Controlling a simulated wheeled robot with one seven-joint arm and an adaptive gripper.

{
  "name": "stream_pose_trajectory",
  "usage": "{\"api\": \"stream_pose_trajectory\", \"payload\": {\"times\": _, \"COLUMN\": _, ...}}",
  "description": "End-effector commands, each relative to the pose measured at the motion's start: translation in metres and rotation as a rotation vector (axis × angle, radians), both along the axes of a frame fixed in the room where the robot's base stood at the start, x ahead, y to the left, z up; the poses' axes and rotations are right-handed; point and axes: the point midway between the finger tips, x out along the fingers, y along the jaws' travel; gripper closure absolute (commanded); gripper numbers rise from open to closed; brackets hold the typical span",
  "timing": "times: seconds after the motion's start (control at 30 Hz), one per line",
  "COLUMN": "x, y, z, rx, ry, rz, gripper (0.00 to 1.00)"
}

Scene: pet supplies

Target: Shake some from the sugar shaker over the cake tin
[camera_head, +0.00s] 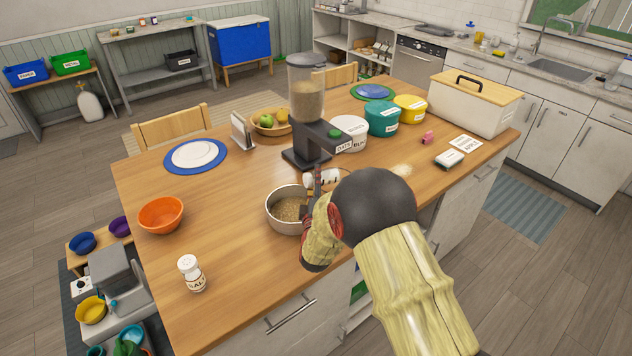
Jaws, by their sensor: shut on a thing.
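The cake tin (270,213) is a round grey tin near the middle of the wooden table, with grainy tan contents inside. My gripper (318,192) is at the tin's right rim, shut on a small white shaker, which I take to be the sugar shaker (325,180). The shaker lies tilted on its side, beside and slightly above the tin's back right rim. My gripper and wrist hide part of it and the right side of the tin. I cannot tell whether anything falls from it. A white shaker labelled SALT (193,277) stands upright at the table's front left.
An orange bowl (161,214) stands left of the tin. A tall dispenser (307,100) stands close behind the tin. Tubs, including a teal one (382,120), and a large wooden-lidded bin (474,100) are at the back right. The table (235,235) is clear between the orange bowl and tin.

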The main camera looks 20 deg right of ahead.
Motion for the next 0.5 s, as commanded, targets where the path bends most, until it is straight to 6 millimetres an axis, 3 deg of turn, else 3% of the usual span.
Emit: {"api": "stream_pose_trajectory", "payload": {"times": 0.5, "x": -0.0001, "y": 0.0027, "z": 0.0065, "rx": -0.241, "ry": -0.021, "rz": -0.001, "gripper": 0.95}}
